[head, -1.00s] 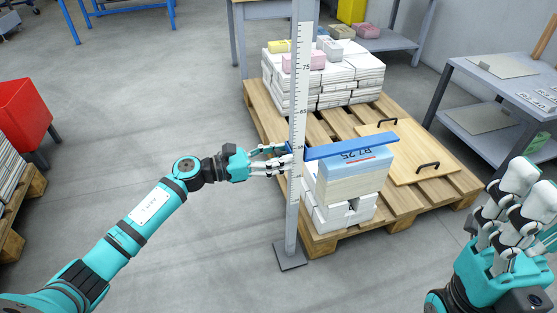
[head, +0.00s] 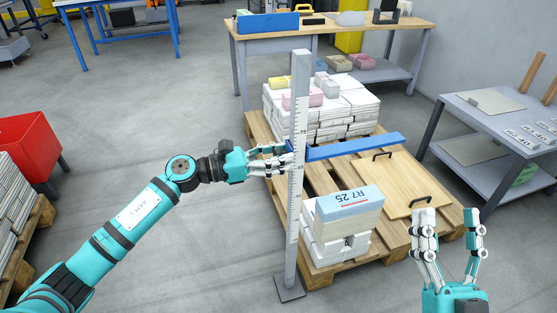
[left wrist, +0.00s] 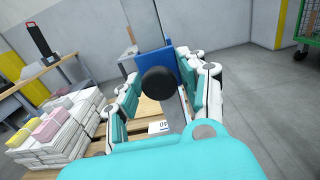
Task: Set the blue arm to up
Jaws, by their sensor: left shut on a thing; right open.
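The blue arm (head: 355,146) sticks out level to the right from a grey upright post (head: 301,80) with a white scale. It stands between the 65 and 75 marks, clear above the stack with the blue "R7 25" top (head: 348,201). My left gripper (head: 280,158) is shut on the arm's end at the post. In the left wrist view its fingers close around a dark round knob (left wrist: 160,83), with the blue arm (left wrist: 155,58) behind it. The exact finger contact is partly hidden. My right gripper (head: 449,222) is open and empty, fingers up, at lower right.
A wooden pallet (head: 325,183) carries white stacks (head: 350,103) at the back and a board with black handles (head: 392,183). A grey side table (head: 470,112) stands at right, a workbench (head: 340,33) behind.

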